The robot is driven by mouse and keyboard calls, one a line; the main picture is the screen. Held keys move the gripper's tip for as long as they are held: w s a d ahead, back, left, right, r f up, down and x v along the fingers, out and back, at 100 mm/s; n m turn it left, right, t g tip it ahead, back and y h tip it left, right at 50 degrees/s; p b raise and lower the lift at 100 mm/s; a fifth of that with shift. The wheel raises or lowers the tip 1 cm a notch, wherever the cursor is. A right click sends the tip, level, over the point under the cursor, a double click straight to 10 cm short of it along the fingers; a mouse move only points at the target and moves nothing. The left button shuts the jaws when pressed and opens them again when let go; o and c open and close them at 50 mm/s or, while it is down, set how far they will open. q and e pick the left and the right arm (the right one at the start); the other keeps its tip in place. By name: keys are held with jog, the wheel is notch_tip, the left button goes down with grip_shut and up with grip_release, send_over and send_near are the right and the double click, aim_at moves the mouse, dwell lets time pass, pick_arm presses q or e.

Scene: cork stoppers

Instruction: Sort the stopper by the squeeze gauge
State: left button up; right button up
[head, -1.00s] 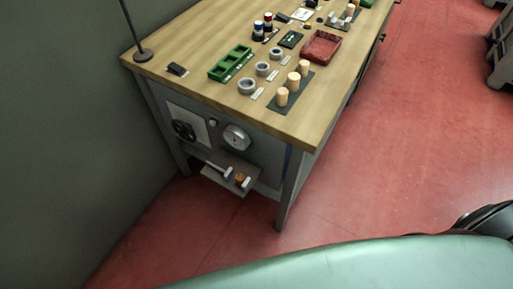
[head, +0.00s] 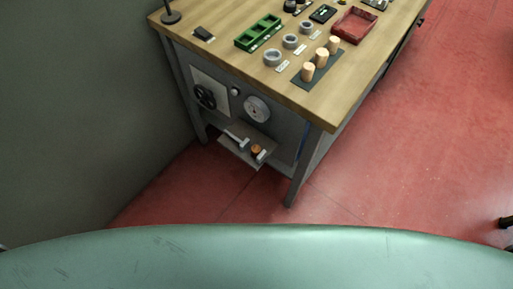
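Three cork stoppers stand upright in a row on a dark mat (head: 302,83) near the front right corner of the table: a near one (head: 308,72), a middle one (head: 321,58) and a far one (head: 334,45). On the table's end panel are a round dial (head: 257,109) and a black handwheel (head: 205,96). Below them, a small shelf (head: 236,151) carries an orange-brown, cork-like piece (head: 256,151) and a grey bar-shaped part (head: 238,143). Three grey rings, the nearest one (head: 272,57) among them, stand beside the stoppers with small labels. Neither gripper is in view.
A green compartment tray (head: 258,33), a red tray (head: 355,25) and a small black device (head: 323,13) are on the wooden table (head: 225,60). A lamp base (head: 171,16) stands at its left corner. A grey wall is at left. Red floor (head: 420,150) is open at right.

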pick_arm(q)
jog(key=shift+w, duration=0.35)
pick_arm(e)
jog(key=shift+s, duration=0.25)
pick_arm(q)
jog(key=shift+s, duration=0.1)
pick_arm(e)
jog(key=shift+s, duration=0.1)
